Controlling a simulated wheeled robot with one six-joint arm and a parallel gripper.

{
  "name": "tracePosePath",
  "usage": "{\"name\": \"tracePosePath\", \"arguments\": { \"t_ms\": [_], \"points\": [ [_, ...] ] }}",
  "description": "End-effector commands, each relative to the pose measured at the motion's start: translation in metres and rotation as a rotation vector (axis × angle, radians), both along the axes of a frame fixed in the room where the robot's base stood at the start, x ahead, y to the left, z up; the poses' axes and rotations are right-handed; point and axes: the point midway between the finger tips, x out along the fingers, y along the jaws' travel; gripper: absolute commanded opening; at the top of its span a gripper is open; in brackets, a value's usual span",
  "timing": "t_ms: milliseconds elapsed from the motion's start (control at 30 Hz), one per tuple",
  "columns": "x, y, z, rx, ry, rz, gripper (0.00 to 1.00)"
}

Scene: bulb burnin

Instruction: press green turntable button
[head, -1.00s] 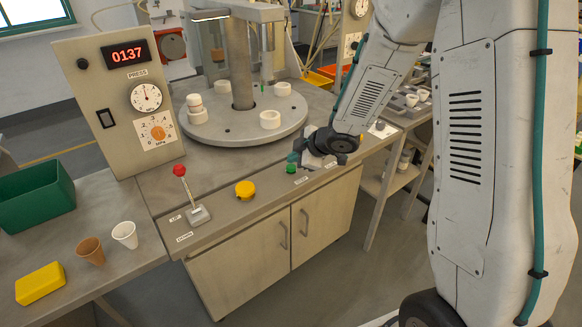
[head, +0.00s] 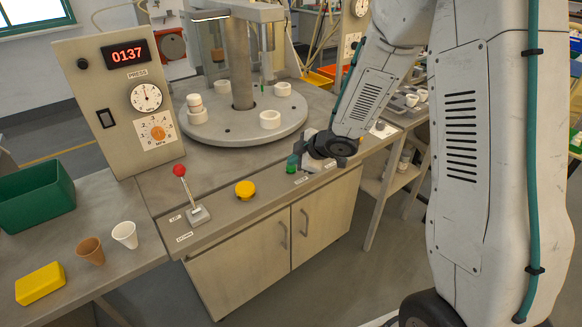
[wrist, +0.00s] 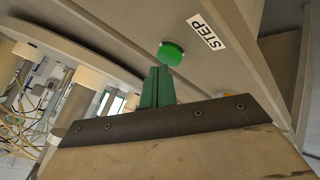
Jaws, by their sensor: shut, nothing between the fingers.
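The green button (head: 291,169) sits on the front ledge of the turntable bench. It also shows in the wrist view as a bright green disc (wrist: 172,52) beside a STEP label. My gripper (head: 293,159) is shut and empty, its dark green fingers pointing down at the button. In the wrist view the closed fingertips (wrist: 158,68) are right by the button's edge. I cannot tell whether they touch it. The round turntable (head: 240,128) with several white cups stands behind.
A yellow button (head: 245,189) and a red-knobbed lever (head: 188,193) stand on the ledge to the left. The press panel (head: 118,95) reads 0137. Two paper cups, a yellow block (head: 40,283) and a green bin (head: 35,195) are at far left.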

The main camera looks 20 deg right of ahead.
Motion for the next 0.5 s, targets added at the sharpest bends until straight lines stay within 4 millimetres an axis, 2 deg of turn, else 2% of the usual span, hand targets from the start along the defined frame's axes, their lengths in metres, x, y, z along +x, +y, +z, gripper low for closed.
{"name": "tracePosePath", "arguments": {
  "t_ms": [500],
  "points": [
    [-0.0002,0.0001,-0.0067,0.000,0.001,0.001,0.00]
  ]
}}
